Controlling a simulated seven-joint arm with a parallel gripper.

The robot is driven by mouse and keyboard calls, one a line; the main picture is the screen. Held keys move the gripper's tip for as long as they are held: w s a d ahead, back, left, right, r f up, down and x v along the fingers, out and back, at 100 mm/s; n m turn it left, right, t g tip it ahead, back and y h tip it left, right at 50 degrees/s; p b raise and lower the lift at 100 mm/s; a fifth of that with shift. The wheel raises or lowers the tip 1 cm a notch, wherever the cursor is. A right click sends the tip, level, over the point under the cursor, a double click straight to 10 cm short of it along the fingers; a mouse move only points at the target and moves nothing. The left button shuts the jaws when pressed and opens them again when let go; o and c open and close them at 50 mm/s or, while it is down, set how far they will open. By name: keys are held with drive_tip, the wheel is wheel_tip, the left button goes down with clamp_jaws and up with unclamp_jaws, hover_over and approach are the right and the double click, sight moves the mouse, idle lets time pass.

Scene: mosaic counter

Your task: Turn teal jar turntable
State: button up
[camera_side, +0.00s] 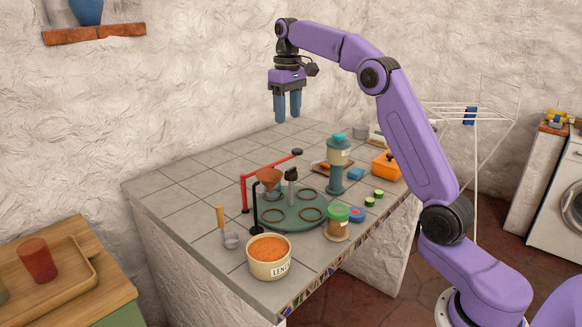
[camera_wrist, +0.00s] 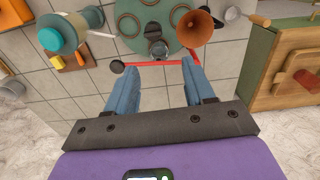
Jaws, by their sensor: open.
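The teal turntable (camera_side: 283,219) is a round plate with ring-marked places and a dark upright knob (camera_side: 291,187) at its middle. It also shows at the top of the wrist view (camera_wrist: 153,11). A brown funnel (camera_side: 269,177) stands over its left part in the side view, on a black stand. A jar with a green lid (camera_side: 338,217) stands on the counter beside the turntable's right edge. My gripper (camera_side: 287,117) is open and empty, pointing down, well above the counter behind the turntable. In the wrist view its blue fingers (camera_wrist: 156,85) are apart with nothing between them.
A red bar (camera_side: 268,167) on a post stands behind the turntable. A teal-topped dispenser (camera_side: 337,165) stands to the right. A bowl of orange lentils (camera_side: 268,257) and a scoop (camera_side: 230,238) are in front. The left rear counter is clear.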

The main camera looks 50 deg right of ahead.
drive_tip(key=d, duration=0.2)
approach(291, 169)
wheel_tip(291, 169, down, 9)
drive_tip(key=shift+f, duration=0.1)
idle(0.6)
clamp_jaws()
